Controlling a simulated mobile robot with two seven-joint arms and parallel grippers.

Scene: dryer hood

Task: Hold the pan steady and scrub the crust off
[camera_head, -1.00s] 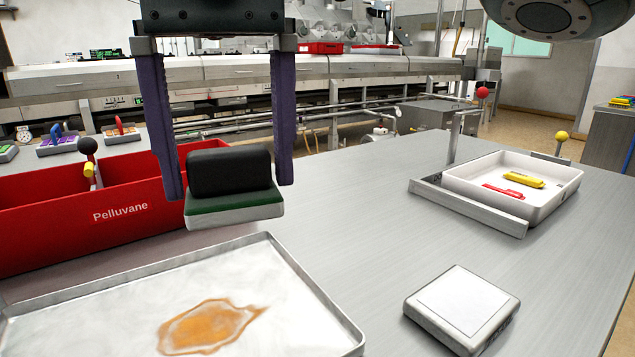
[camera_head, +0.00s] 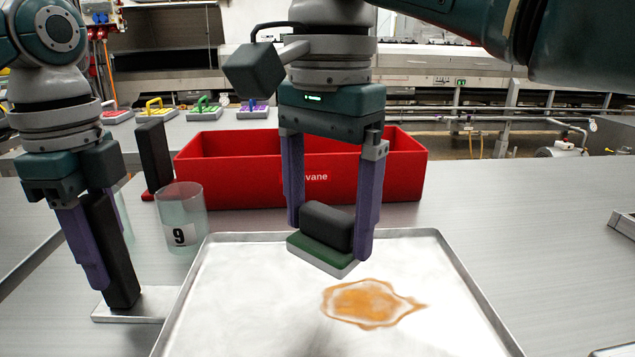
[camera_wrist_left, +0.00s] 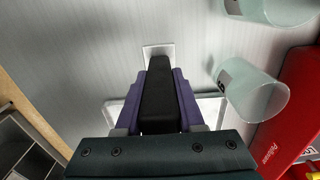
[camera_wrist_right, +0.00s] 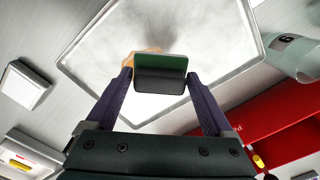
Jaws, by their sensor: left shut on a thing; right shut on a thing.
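The shallow metal pan (camera_head: 240,300) lies on the bench with an orange-brown crust patch (camera_head: 372,303) in it. My right gripper (camera_head: 328,225) is shut on the black grip of a scrubber (camera_head: 325,238) with a green layer and pale underside. It appears held above the pan, left of and behind the crust. The right wrist view shows the scrubber (camera_wrist_right: 160,75) partly covering the crust. My left gripper (camera_head: 100,265) is shut on an upright black handle (camera_head: 122,285) on a flat pale base (camera_head: 110,308) at the pan's left side. Their join is unclear.
A red divided bin (camera_head: 235,180) stands behind the pan. A clear cup marked 9 (camera_head: 181,222) stands close to my left gripper, with another partly hidden behind it. A black upright handle (camera_head: 153,158) stands beside the bin. The bench right of the pan is mostly clear.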

